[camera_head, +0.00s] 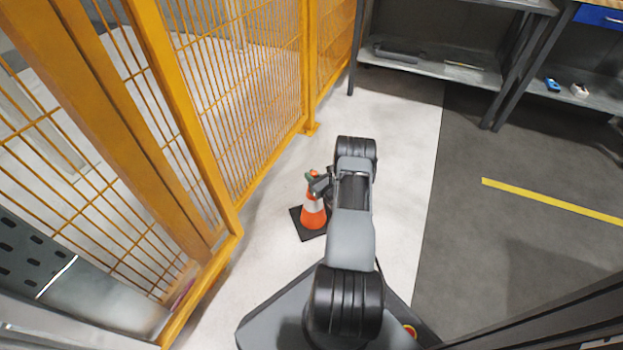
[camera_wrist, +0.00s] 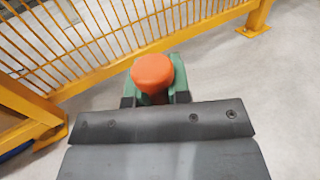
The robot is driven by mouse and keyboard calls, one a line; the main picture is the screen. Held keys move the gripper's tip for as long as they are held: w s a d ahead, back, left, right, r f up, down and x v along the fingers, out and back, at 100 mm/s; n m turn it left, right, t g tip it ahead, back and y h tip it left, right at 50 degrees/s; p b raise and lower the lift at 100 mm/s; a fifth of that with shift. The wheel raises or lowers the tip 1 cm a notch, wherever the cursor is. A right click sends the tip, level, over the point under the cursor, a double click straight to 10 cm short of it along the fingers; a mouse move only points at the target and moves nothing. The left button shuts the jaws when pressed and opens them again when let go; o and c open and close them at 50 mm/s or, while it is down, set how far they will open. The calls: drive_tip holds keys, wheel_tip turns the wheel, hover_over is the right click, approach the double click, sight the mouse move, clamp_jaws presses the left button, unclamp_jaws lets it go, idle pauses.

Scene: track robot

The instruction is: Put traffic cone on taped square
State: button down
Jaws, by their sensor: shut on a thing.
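An orange and white traffic cone (camera_head: 313,216) with a black square base stands upright on the pale floor, left of my arm in the head view. My gripper (camera_head: 317,182) is at the top of the cone and shut on it. In the wrist view the orange cone tip (camera_wrist: 153,73) shows between the green fingers of my gripper (camera_wrist: 155,92). The cone's lower part is hidden there. I cannot tell whether its base touches the floor. No taped square is seen whole; only a straight yellow tape strip (camera_head: 555,200) shows on the dark floor at right.
A yellow mesh fence (camera_head: 240,85) runs close along the left; it also shows in the wrist view (camera_wrist: 120,40). Grey shelving (camera_head: 430,68) stands at the back. A blue item (camera_head: 552,85) lies on the right shelf. The dark floor at right is open.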

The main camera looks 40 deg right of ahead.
drive_tip(key=shift+r, duration=0.1)
drive_tip(key=c, duration=1.1)
unclamp_jaws()
drive_tip(key=shift+f, duration=0.2)
drive_tip(key=shift+r, duration=0.1)
